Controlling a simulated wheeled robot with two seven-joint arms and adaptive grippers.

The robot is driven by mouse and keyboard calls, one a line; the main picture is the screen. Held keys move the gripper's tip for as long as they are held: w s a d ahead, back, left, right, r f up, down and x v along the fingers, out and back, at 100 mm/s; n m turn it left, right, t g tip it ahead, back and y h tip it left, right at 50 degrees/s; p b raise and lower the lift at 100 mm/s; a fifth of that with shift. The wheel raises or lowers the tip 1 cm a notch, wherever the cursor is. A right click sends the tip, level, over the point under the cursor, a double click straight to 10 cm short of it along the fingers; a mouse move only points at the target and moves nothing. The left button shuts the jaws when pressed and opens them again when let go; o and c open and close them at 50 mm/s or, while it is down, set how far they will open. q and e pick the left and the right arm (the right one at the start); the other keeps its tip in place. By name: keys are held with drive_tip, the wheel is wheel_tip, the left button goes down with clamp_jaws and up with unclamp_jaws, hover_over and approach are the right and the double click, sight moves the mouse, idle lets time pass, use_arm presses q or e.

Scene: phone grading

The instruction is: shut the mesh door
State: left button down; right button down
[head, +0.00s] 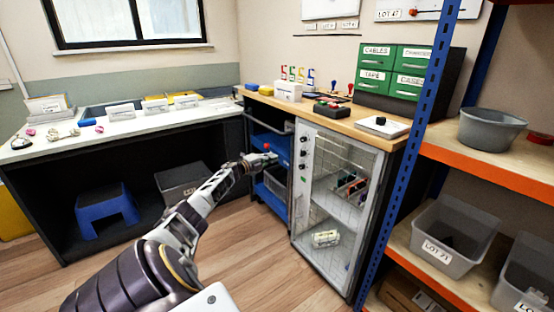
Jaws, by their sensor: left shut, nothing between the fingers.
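The mesh door (335,158) is a light wire-grid panel at the front of the cabinet under the wooden counter, right of centre in the head view. Shelves and items show through it; I cannot tell whether it stands flush with the cabinet frame. My left gripper (268,157) is shut and empty at the end of my outstretched arm. It is left of the cabinet, in front of the blue cart (270,198), and looks apart from the door. My right gripper is not in view.
Dark knobs (303,153) line the cabinet's left side. A blue upright and orange shelf (480,168) with grey bins stand close on the right. A white bench (170,117) with a blue stool (105,209) below is at left. The wooden floor (255,265) before the cabinet is clear.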

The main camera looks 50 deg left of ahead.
use_arm(q)
drive_tip(key=s+a, duration=0.2)
drive_tip(key=a, duration=0.1)
drive_tip(key=shift+s, duration=0.3)
idle(0.3)
